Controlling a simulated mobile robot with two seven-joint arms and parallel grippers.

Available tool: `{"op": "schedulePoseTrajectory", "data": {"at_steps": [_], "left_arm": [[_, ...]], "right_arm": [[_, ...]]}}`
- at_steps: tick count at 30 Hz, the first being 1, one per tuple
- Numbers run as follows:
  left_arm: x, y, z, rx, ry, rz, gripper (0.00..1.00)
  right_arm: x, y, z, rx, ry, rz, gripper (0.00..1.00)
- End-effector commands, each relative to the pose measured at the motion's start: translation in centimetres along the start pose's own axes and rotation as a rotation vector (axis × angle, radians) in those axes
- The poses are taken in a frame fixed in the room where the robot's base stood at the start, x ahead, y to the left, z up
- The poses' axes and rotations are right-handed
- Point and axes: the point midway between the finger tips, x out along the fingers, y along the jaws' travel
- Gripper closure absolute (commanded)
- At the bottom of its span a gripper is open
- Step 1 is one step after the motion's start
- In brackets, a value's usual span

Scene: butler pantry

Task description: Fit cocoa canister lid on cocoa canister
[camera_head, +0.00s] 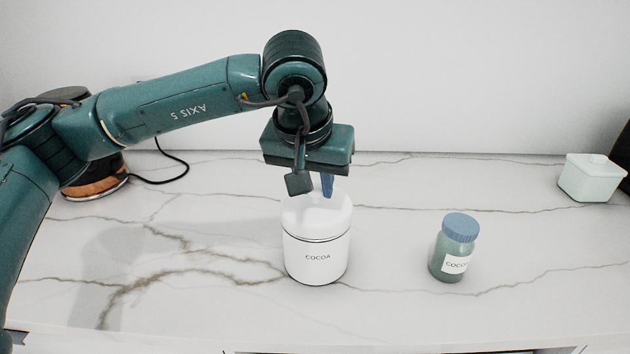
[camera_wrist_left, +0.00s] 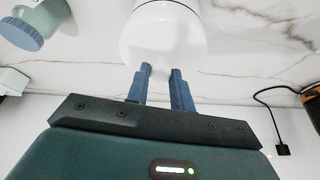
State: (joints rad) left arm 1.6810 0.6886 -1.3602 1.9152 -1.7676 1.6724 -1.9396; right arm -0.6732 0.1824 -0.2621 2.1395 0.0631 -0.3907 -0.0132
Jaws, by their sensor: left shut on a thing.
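The white cocoa canister (camera_head: 317,262), labelled COCOA, stands upright on the counter in the middle of the head view. The white domed cocoa canister lid (camera_head: 318,217) sits level on its top, with a thin dark seam between them. I cannot tell whether the lid is fully seated. My left gripper (camera_head: 314,185) points down from above and is shut on the lid at its top. In the left wrist view the fingers of my left gripper (camera_wrist_left: 160,80) close on the small knob of the white lid (camera_wrist_left: 160,40). My right gripper is not in view.
A green jar (camera_head: 451,257) with a blue cap and a COCOA label stands right of the canister. A pale lidded box (camera_head: 592,178) is at the back right. A dark and copper round object (camera_head: 97,183) with a cable is behind my left arm. The marble counter (camera_head: 390,310) is clear in front.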

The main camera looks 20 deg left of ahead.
Motion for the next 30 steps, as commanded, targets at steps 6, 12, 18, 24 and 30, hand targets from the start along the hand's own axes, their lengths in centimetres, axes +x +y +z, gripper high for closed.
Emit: {"op": "schedulePoseTrajectory", "data": {"at_steps": [6,12,18,24,30], "left_arm": [[0.06,0.01,0.02,0.000,0.000,0.000,1.00],[0.06,0.01,0.02,0.000,0.000,0.000,0.74],[0.07,0.01,0.02,0.000,0.000,0.000,0.57],[0.08,0.00,0.03,0.000,0.000,0.000,0.52],[0.10,0.00,0.04,0.000,-0.001,0.000,0.38]], "right_arm": [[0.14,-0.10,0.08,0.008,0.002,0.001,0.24],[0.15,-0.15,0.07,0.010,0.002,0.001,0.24],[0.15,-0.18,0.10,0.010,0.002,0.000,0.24],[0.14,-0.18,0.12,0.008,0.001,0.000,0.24],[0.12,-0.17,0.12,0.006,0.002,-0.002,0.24]]}}
